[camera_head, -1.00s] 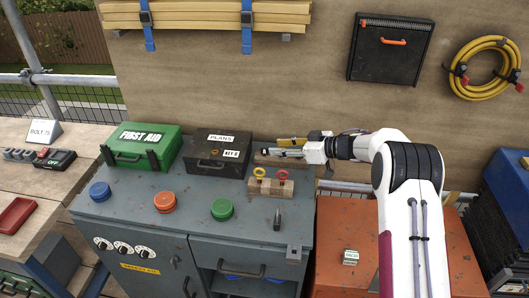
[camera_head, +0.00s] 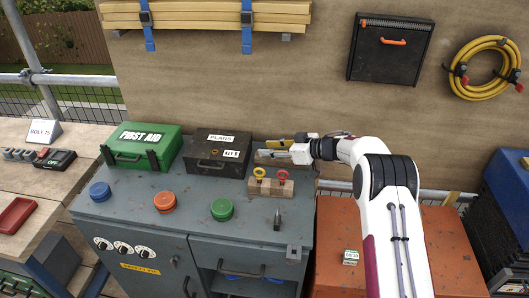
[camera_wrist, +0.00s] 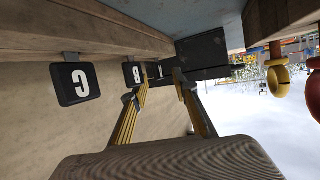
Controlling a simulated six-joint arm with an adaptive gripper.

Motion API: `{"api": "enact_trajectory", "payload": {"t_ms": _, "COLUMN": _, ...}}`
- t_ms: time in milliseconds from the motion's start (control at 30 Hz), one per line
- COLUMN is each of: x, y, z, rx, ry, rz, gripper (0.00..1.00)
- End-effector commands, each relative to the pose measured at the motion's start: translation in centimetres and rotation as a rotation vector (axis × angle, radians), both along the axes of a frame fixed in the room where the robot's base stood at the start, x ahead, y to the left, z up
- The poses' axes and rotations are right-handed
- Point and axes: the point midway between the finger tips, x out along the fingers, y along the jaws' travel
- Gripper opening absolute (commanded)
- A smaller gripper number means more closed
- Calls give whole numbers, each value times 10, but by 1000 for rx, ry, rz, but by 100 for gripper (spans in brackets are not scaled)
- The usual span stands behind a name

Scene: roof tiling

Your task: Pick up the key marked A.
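My gripper (camera_head: 268,149) is open and empty, above the cabinet top, beside the dark box and behind the two ring-headed keys. Its two fingers also show apart in the wrist view (camera_wrist: 156,88). A yellow key (camera_head: 260,174) and a red key (camera_head: 282,173) stand in a wooden block (camera_head: 270,188). In the wrist view, black tags marked C (camera_wrist: 75,85) and B (camera_wrist: 134,74) hang along a wooden rail (camera_wrist: 95,38). I cannot read any A.
The dark box labelled PLANS (camera_head: 205,165) and the green first aid case (camera_head: 140,150) stand left of my gripper. Blue (camera_head: 99,190), orange (camera_head: 164,202) and green (camera_head: 222,208) buttons sit on the cabinet top.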

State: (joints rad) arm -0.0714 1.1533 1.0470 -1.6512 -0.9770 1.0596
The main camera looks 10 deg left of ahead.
Motion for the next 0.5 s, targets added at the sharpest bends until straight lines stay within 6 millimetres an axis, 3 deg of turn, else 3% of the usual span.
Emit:
{"api": "enact_trajectory", "payload": {"t_ms": 367, "x": 0, "y": 0, "z": 0, "rx": 0, "ry": 0, "rz": 0, "gripper": 29}}
{"api": "enact_trajectory", "payload": {"t_ms": 467, "x": 0, "y": -1, "z": 0, "rx": 0, "ry": 0, "rz": 0, "gripper": 4}}
{"api": "enact_trajectory", "payload": {"t_ms": 500, "x": 0, "y": 0, "z": 0, "rx": 0, "ry": 0, "rz": 0, "gripper": 0}}
